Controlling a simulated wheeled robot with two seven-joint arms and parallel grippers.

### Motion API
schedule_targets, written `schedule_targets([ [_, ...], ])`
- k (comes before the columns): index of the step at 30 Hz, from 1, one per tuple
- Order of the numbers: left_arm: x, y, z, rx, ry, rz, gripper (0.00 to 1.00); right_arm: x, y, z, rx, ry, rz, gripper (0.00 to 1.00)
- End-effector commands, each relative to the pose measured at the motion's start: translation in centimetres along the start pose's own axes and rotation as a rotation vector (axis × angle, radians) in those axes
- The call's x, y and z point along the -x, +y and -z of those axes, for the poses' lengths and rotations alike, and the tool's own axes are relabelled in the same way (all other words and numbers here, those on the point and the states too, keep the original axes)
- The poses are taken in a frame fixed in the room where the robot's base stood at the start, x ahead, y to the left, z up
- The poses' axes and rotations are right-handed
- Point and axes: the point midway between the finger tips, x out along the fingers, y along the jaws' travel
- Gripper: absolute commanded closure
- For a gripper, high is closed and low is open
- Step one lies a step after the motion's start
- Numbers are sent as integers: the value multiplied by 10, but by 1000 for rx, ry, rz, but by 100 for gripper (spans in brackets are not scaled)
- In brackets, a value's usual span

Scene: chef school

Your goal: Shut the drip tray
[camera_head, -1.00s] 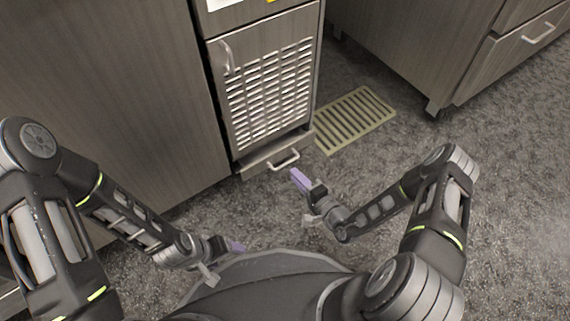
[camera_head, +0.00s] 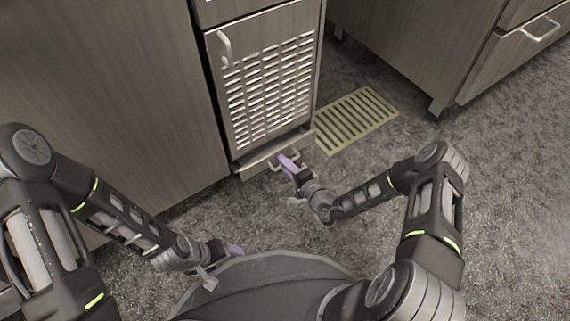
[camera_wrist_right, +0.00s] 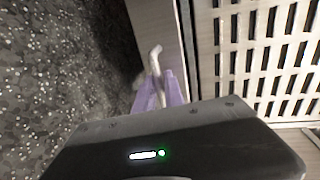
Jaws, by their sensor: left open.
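The drip tray (camera_head: 255,164) is a low metal drawer at the foot of the cabinet, under the louvred door. Its front stands out a little past the door. It carries a small bar handle (camera_head: 275,168), which also shows in the right wrist view (camera_wrist_right: 155,55). My right gripper (camera_head: 287,162), with purple fingers, is at this handle and covers part of it. In the right wrist view the handle runs down between the fingertips (camera_wrist_right: 159,86); whether they grip it is unclear. My left gripper (camera_head: 236,250) is open, low near my base, away from the tray.
The louvred door (camera_head: 268,85) with its vertical handle (camera_head: 225,48) is above the tray. A yellowish floor grate (camera_head: 355,120) lies to the right. Another drawer cabinet (camera_head: 425,45) stands at upper right. The floor in front is clear.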

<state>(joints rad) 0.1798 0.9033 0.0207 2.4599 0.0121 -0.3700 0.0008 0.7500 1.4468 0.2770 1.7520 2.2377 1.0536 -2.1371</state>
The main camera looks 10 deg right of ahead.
Motion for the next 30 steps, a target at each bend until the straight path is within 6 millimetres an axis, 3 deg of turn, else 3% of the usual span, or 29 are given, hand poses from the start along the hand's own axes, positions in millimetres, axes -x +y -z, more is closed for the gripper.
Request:
schedule_targets([
  [4, 0, 0, 0, 0, 0, 0, 26, 0, 0, 0, 0, 0, 0, 100],
  [30, 0, 0, 0, 0, -1, 0, 26, 0, 0, 0, 0, 0, 0, 100],
])
